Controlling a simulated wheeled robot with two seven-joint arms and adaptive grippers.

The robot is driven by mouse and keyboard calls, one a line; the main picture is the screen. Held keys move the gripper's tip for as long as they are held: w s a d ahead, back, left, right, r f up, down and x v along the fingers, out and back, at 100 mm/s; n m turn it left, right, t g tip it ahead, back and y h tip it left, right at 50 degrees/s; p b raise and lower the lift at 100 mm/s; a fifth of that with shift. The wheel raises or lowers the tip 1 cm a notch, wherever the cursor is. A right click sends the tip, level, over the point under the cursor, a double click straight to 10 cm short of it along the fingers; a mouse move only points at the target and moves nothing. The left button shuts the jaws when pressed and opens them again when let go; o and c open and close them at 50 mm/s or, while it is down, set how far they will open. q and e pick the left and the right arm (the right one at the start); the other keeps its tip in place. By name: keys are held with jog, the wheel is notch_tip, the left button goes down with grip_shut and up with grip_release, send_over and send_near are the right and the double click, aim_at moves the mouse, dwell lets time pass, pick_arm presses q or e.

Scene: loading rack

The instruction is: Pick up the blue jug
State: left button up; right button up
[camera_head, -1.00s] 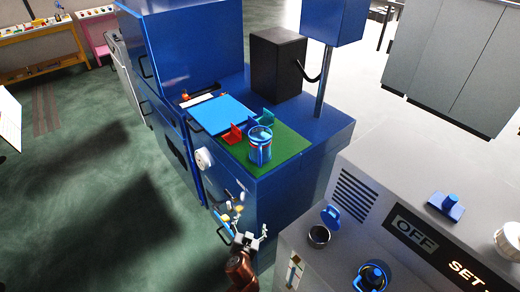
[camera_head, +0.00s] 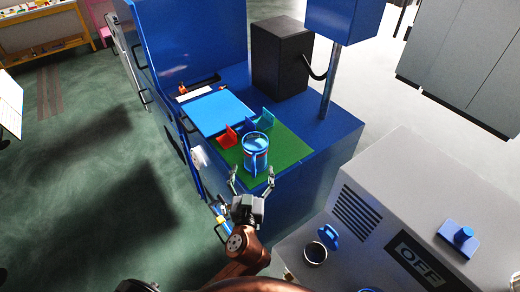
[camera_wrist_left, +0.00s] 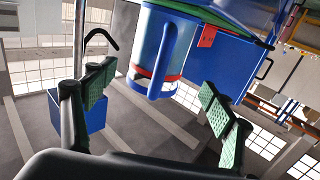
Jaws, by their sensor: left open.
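The blue jug (camera_head: 255,153) stands upright on a green mat (camera_head: 290,150) on top of the blue machine. It has a pale blue rim, a red band and a handle facing me. My left gripper (camera_head: 252,179) is open, with its fingers spread on either side of the jug's front, just short of it. In the left wrist view the jug (camera_wrist_left: 160,50) appears tilted, between and beyond the open green-padded fingers (camera_wrist_left: 155,115). The gap between fingers and jug looks empty. My right gripper is out of view.
A red holder (camera_head: 226,137) and a teal holder (camera_head: 265,119) stand close to the jug. A light blue panel (camera_head: 219,111) lies behind. A black box (camera_head: 280,60) and a grey post (camera_head: 330,80) rise farther back. A grey machine (camera_head: 400,190) stands at right.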

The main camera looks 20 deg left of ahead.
aim_at(255, 153)
pick_arm(q)
jog(key=x, duration=0.2)
jog(key=p+x, duration=0.1)
jog(key=x, duration=0.1)
jog(key=shift+r, duration=0.2)
jog(key=p+x, duration=0.1)
jog(key=x, duration=0.3)
jog(key=shift+f, duration=0.2)
jog(key=shift+w, duration=0.1)
jog(key=shift+d, duration=0.1)
jog(key=shift+c, duration=1.1)
jog(key=c, duration=1.6)
jog(key=shift+c, duration=0.4)
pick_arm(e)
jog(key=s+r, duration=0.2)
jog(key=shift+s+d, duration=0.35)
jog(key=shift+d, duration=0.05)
pick_arm(q)
jog(key=shift+r, duration=0.2)
